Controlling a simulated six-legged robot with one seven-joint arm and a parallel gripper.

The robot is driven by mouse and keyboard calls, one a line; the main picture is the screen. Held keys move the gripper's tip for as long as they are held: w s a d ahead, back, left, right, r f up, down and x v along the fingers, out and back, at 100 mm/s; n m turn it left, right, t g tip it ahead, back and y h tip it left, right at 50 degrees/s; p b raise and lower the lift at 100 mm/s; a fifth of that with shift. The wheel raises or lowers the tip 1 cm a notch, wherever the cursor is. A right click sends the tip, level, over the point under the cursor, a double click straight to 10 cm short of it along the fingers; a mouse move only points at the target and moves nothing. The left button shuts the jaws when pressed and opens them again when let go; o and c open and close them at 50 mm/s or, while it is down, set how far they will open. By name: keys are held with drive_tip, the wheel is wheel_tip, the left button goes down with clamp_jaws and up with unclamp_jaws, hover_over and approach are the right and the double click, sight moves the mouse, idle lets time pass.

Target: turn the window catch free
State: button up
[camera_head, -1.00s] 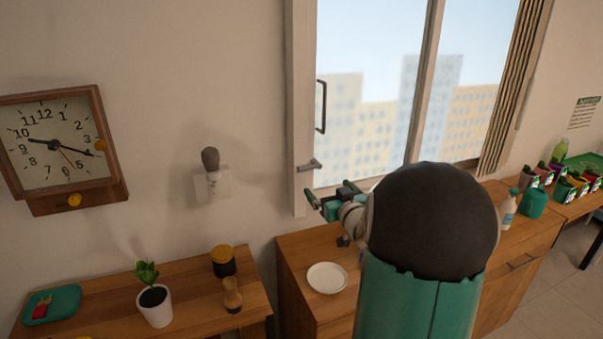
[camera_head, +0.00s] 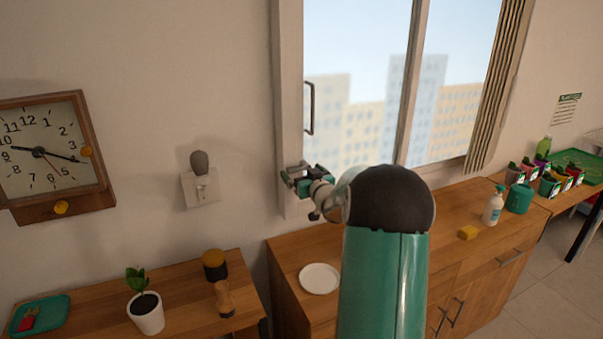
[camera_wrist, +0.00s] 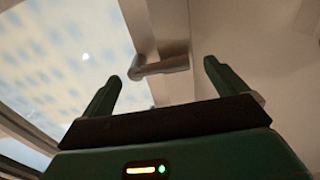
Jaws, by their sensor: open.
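The window catch (camera_wrist: 160,66) is a small grey lever on the window's frame. In the wrist view it lies crosswise a little beyond the fingertips, in line with the space between them. My gripper (camera_wrist: 158,72) is open, with its two green fingers apart and nothing visible between them. In the head view my gripper (camera_head: 291,177) is at the lower left of the window (camera_head: 345,90), at the catch. It hides most of the catch there, and I cannot tell whether they touch.
A vertical window handle (camera_head: 310,108) is just above my gripper. A wall switch (camera_head: 201,187) is to the left. Below are a cabinet with a white plate (camera_head: 319,278), a yellow block (camera_head: 468,232) and a bottle (camera_head: 493,205). A potted plant (camera_head: 146,311) stands on the left shelf.

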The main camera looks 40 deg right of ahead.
drive_tip(key=shift+w+d, duration=0.1)
drive_tip(key=shift+w, duration=0.4)
drive_tip(key=shift+c, duration=0.5)
drive_tip(key=c, duration=1.2)
drive_tip(key=shift+c, duration=0.2)
